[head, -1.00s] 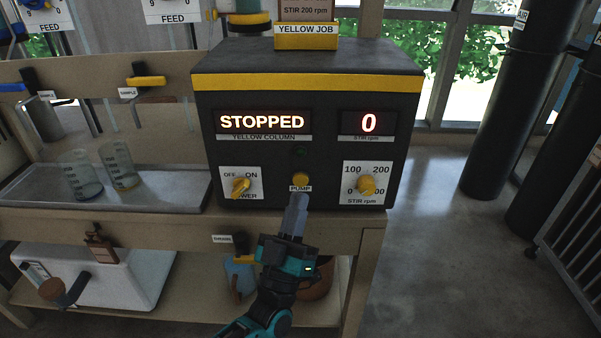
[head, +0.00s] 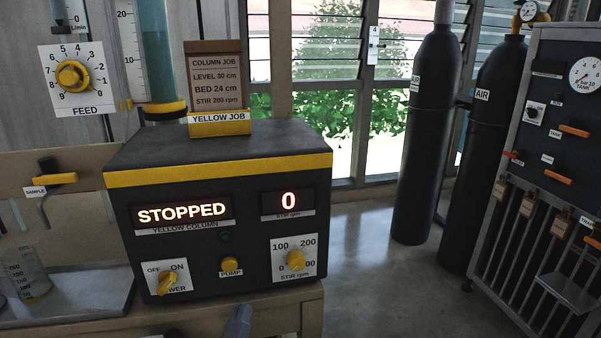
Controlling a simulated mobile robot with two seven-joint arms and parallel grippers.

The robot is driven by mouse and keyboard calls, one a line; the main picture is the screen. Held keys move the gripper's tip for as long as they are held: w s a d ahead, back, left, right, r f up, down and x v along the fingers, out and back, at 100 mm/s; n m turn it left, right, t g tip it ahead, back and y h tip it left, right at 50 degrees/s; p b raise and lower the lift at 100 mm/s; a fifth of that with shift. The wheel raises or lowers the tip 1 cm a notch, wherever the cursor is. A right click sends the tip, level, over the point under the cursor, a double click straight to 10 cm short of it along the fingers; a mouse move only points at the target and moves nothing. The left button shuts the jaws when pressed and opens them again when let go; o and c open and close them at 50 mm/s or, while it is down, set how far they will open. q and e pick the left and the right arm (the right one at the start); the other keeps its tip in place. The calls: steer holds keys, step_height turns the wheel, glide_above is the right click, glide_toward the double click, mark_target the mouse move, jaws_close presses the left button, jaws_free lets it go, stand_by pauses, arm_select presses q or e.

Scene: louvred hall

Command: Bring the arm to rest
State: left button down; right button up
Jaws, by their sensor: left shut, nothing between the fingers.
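My left gripper (head: 238,322) shows only by its grey fingertips at the bottom edge of the head view. It is shut and empty. It is below the front of the black control box (head: 122,218), under the yellow pump button (head: 230,264), with a gap between them. The rest of that arm is out of the frame. My right gripper is not in view.
The box reads STOPPED (head: 182,212) and stir 0 (head: 288,203). It carries a power knob (head: 168,283) and a stir knob (head: 295,259). Dark cylinders (head: 425,140) and a tank panel (head: 555,90) stand right, beyond clear floor (head: 370,270).

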arm_select(q)
steer(key=s+a+f+m+g, duration=0.2)
steer(key=s+f+m+g, duration=0.2)
steer(key=s+f+g, duration=0.9)
steer(key=a+r+y+p, duration=0.1)
steer(key=a+r+p, duration=0.2)
steer(key=r+p, duration=0.6)
steer(key=p, duration=0.6)
steer(key=shift+s+a+r+y, duration=0.2)
steer(key=shift+a+r+y, duration=0.05)
steer(key=shift+a+y, duration=0.15)
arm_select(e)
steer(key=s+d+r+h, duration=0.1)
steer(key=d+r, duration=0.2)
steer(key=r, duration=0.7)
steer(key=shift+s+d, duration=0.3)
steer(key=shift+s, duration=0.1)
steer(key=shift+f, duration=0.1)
